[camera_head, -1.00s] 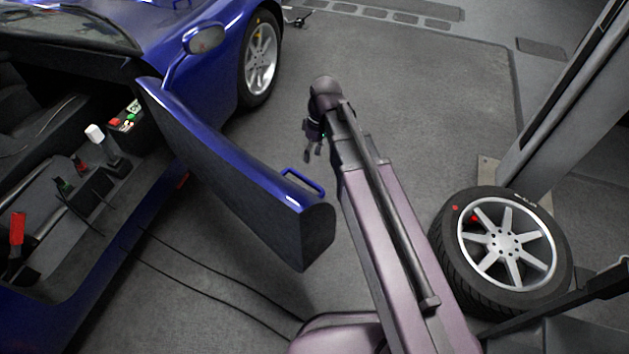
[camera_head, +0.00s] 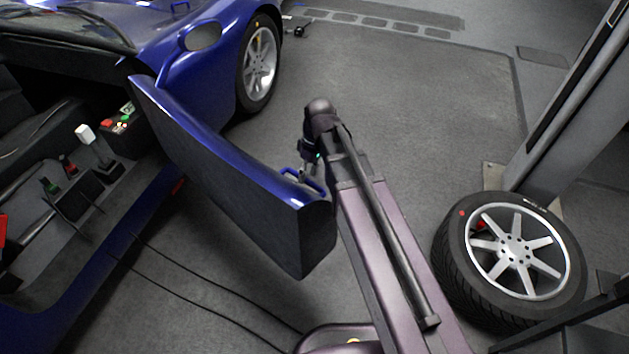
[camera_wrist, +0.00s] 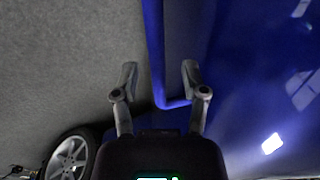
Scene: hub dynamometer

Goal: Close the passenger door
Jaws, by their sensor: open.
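The blue passenger door (camera_head: 228,172) stands wide open from the blue car (camera_head: 215,75) in the head view. A blue bar handle (camera_head: 303,181) sticks out from its outer face near the free end. My gripper (camera_head: 303,172) is at this handle, partly hidden by my arm. In the wrist view my gripper (camera_wrist: 158,78) is open, and the handle (camera_wrist: 155,50) runs between its two fingers. The door's blue outer face (camera_wrist: 245,85) fills the right side there. I cannot tell whether a finger touches the handle.
A loose wheel (camera_head: 512,252) lies on the floor at the right, near a grey lift post (camera_head: 575,100). Cables (camera_head: 205,300) run along the floor below the door. The car's front wheel (camera_head: 260,65) is beyond the door. Open floor (camera_head: 410,110) lies ahead.

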